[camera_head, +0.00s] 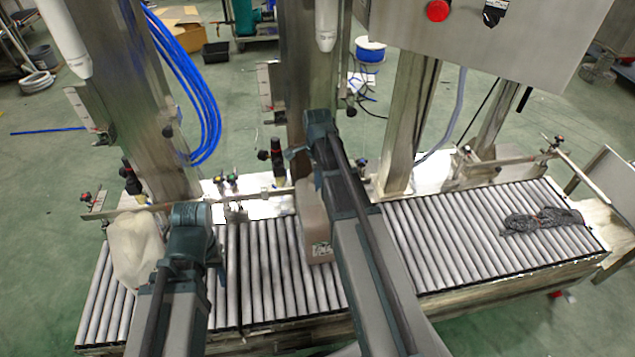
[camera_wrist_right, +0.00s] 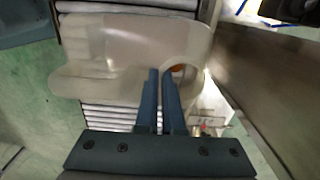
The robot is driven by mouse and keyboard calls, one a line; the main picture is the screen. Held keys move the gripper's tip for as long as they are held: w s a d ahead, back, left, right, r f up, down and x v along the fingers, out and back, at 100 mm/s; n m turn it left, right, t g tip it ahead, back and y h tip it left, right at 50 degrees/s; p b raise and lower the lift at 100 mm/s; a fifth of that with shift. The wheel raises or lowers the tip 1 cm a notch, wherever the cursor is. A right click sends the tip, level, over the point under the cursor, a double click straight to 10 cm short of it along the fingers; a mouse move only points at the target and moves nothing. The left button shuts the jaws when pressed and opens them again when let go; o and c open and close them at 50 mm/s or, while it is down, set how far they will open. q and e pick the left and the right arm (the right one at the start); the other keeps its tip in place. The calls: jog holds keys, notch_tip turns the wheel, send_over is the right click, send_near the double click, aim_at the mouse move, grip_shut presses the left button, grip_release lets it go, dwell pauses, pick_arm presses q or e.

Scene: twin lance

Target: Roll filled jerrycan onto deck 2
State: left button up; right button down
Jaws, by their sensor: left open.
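A whitish jerrycan (camera_head: 135,247) stands on the rollers at the left end of the conveyor. My left gripper (camera_head: 190,222) is open just right of it, and its arm hides part of the space between them. A beige can (camera_head: 313,215) with a small label sits on the rollers near the middle. In the right wrist view a pale translucent jerrycan (camera_wrist_right: 120,45) lies across the rollers. The close-set right fingers (camera_wrist_right: 160,75) overlap its handle loop; whether they grip it is unclear.
The roller conveyor (camera_head: 430,235) has bare rollers right of my right arm. A dark mottled item (camera_head: 540,220) lies at its right end. Steel posts (camera_head: 155,110) and a control box (camera_head: 490,40) stand behind. A side rail (camera_head: 190,205) runs along the far edge.

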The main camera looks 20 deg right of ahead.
jog(key=c, duration=1)
grip_release()
jog(key=shift+o, duration=0.2)
jog(key=shift+r, duration=0.15)
notch_tip(320, 180, up, 14)
jog(key=p, duration=1.3)
jog(key=shift+f+p, duration=0.2)
jog(key=shift+p, duration=0.2)
jog(key=shift+s, duration=0.15)
